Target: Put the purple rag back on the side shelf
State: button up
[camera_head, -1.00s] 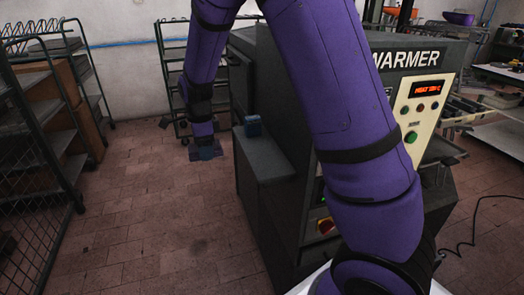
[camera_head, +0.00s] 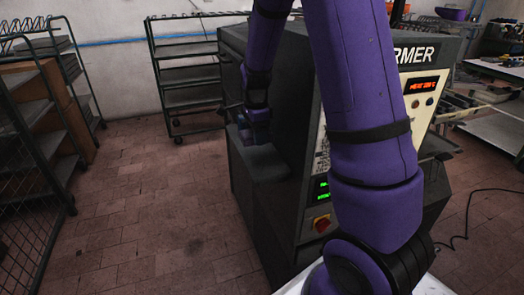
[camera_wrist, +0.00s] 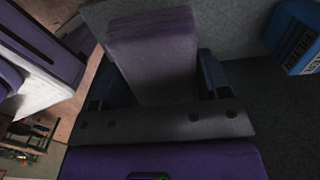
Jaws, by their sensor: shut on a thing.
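The purple rag (camera_wrist: 155,55) is a folded, dull purple-grey block in the wrist view. My gripper (camera_wrist: 158,78) is shut on it, with a dark blue finger on each side. In the head view my gripper (camera_head: 254,128) is low over the back part of the side shelf (camera_head: 265,166), a dark grey ledge on the machine's left flank. The rag cannot be made out in the head view. Whether it touches the shelf cannot be told.
A blue lettered box (camera_wrist: 298,38) is close to the right of my gripper in the wrist view. The warmer machine (camera_head: 300,100) rises right beside the shelf. A wheeled rack (camera_head: 185,90) stands behind, and another rack (camera_head: 35,140) is at the left. The floor between is clear.

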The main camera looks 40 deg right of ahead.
aim_at(262, 157)
jog(key=shift+s+d, duration=0.15)
jog(key=shift+d, duration=0.35)
jog(key=shift+s+d, duration=0.15)
jog(key=shift+d, duration=0.35)
jog(key=f, duration=0.2)
jog(key=shift+w+a+f, duration=0.1)
jog(key=shift+a+f, duration=0.2)
jog(key=shift+f, duration=0.05)
jog(key=shift+d+f, duration=0.1)
jog(key=shift+f, duration=0.1)
notch_tip(262, 157, down, 3)
jog(key=shift+f, duration=0.2)
jog(key=shift+d+f, duration=0.1)
jog(key=shift+f, duration=0.2)
jog(key=shift+f, duration=0.1)
jog(key=o, duration=0.8)
